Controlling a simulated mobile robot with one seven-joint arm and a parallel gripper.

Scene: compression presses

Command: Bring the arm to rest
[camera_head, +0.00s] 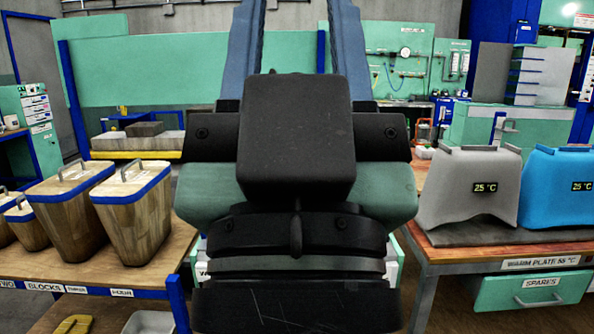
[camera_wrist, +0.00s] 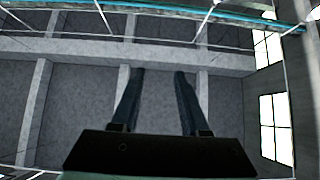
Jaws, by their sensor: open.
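My gripper (camera_wrist: 158,72) shows in the wrist view as two dark blue-grey fingers, apart, with nothing between them. In the head view my arm stands raised and upright in the middle of the picture. Its dark wrist housing faces me, and the two blue fingers rise behind it and run out of the top edge, so their tips are hidden there. My arm covers the middle of the room behind it.
A left bench (camera_head: 74,288) holds several wooden, blue-rimmed blocks (camera_head: 132,222). A right bench (camera_head: 452,255) holds a grey block (camera_head: 468,190) and a blue block (camera_head: 560,195), both reading 25 °C. A green drawer (camera_head: 530,291) is below. A green wall panel (camera_head: 405,62) stands behind.

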